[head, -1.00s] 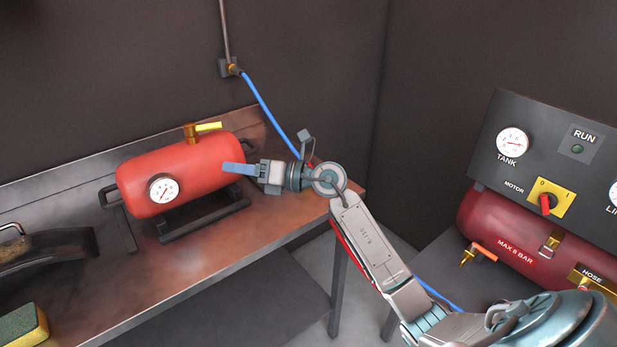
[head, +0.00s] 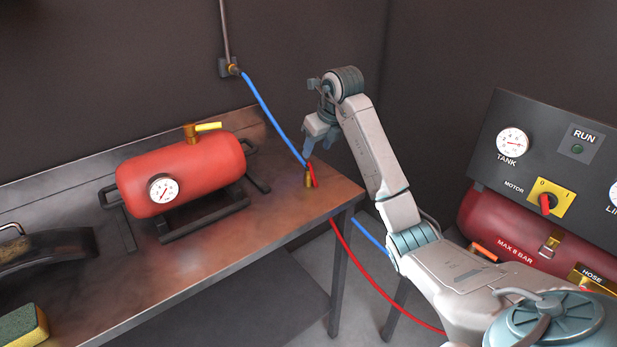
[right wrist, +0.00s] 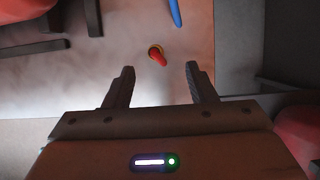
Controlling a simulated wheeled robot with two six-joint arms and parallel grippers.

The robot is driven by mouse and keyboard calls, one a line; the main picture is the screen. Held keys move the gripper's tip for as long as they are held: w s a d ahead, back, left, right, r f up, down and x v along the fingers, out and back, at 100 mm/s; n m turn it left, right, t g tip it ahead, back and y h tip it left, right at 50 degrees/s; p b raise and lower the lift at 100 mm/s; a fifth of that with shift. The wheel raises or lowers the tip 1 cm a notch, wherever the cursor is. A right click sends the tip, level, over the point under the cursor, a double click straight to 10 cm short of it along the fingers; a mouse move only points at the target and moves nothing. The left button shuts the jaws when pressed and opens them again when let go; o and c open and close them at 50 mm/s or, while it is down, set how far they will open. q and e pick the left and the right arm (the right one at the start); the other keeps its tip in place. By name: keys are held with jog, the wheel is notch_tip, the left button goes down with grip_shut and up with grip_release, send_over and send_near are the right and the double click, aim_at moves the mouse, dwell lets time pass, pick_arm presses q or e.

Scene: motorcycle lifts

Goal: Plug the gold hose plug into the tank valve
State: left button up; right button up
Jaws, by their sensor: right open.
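The gold hose plug (head: 308,181) stands near the right end of the bench, with the red hose (head: 345,238) running from it over the edge. In the right wrist view the plug's gold rim and red end (right wrist: 157,55) show ahead of the fingers, between their lines. My right gripper (head: 321,145) is open and empty, pointing down just above the plug and apart from it. The red tank (head: 185,172) lies on the bench to the left. Its brass tank valve (head: 191,134) is on top, with a yellow lever (head: 208,127). My left gripper is not in view.
A blue hose (head: 262,105) hangs from a wall fitting (head: 231,68) down behind the plug. A sponge (head: 22,326) lies at the bench's front left. A compressor with a dark panel (head: 530,150) stands at right. The bench between tank and plug is clear.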

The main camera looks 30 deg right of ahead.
aim_at(309, 166)
jog(key=shift+p+x, duration=0.45)
jog(key=shift+x, duration=2.3)
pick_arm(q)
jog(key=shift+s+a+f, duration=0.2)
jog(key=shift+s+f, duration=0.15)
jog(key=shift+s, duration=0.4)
pick_arm(e)
jog(key=shift+f, duration=0.1)
jog(key=shift+a+f, duration=0.15)
jog(key=shift+f, duration=0.05)
jog(key=x, duration=0.1)
jog(key=p+x, duration=0.1)
jog(key=x, duration=0.2)
jog(key=shift+s+a+f+p, duration=0.1)
jog(key=shift+a+f+p, duration=0.05)
jog(key=shift+a+p, duration=0.2)
jog(key=shift+d+f, duration=0.1)
jog(key=shift+f, duration=0.15)
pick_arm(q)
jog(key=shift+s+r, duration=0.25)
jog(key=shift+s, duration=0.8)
pick_arm(e)
jog(key=shift+c, duration=0.2)
jog(key=c, duration=1)
